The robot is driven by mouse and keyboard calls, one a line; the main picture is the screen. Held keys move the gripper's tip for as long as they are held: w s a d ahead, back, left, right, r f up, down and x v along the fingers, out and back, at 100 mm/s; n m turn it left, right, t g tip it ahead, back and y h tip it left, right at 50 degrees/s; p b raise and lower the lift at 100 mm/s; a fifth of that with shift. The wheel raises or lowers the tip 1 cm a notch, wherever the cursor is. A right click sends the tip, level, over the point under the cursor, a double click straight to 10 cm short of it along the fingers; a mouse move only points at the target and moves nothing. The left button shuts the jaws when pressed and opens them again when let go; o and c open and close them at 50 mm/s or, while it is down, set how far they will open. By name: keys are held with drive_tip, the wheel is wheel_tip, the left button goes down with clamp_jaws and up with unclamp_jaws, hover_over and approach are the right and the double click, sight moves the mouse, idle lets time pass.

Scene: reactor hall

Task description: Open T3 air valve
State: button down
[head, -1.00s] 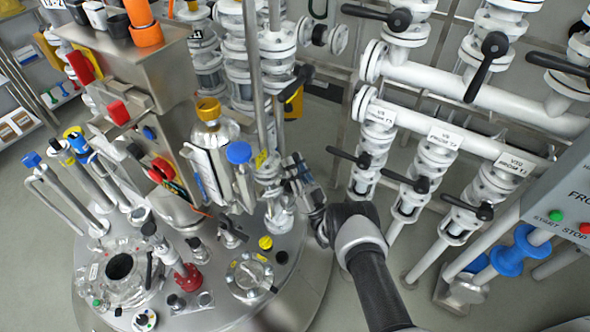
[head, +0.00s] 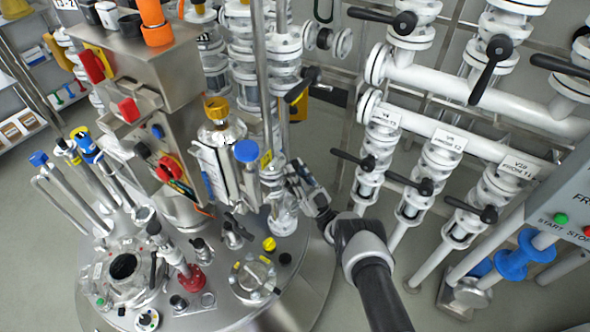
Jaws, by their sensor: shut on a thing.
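My gripper (head: 292,181) is at the right side of the steel vessel, against a pale flanged valve fitting (head: 283,212) that stands on the vessel lid. Its jaws are shut on a part of this fitting, seemingly the T3 air valve's handle. The handle is too small and too covered by the fingers to make out, and I cannot read its position. A small yellow tag (head: 266,160) is just above and left of the gripper. My arm comes in from the lower right.
The steel lid (head: 225,295) carries several fittings, a bottle with an orange cap (head: 216,108) and a blue-capped part (head: 246,151). To the right, white pipes with black-handled valves (head: 370,160) stand close to my arm. Grey floor shows between.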

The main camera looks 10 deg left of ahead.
drive_tip(key=c, duration=1.5)
unclamp_jaws()
drive_tip(key=shift+a, duration=0.1)
drive_tip(key=shift+o, duration=0.2)
